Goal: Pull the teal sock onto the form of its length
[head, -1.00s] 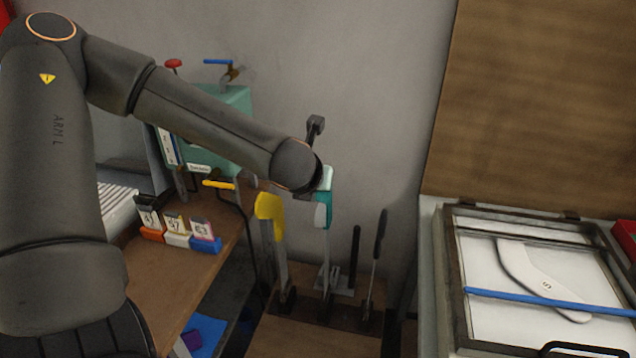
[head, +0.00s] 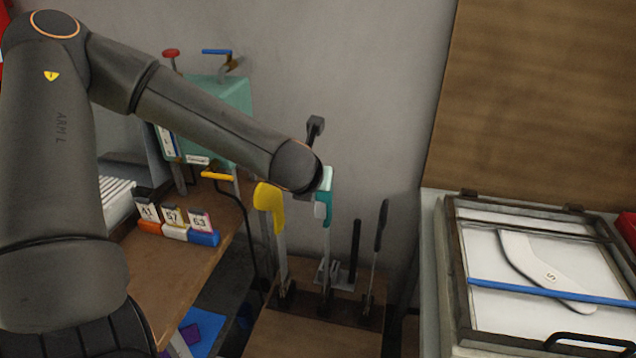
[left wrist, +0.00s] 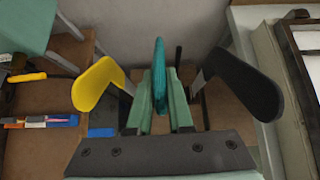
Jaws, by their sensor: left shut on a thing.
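The teal sock (head: 327,184) is at the middle stand, on the upper part of a grey upright (head: 326,255). My left gripper (left wrist: 159,100) is shut on the teal sock, which shows edge-on between its pale green fingers in the left wrist view (left wrist: 159,62). My left wrist hides part of the sock in the head view, and the form inside it cannot be made out. A yellow foot-shaped piece (head: 269,205) tops the left stand. A black foot-shaped form (head: 381,226) stands on the right. My right gripper is not in view.
Numbered blocks (head: 202,222) stand on the wooden bench (head: 165,280) at left. A teal machine (head: 228,105) with levers is behind. At right is a framed glass case (head: 458,260) with a white form marked S and a blue bar. The wall is close behind the stands.

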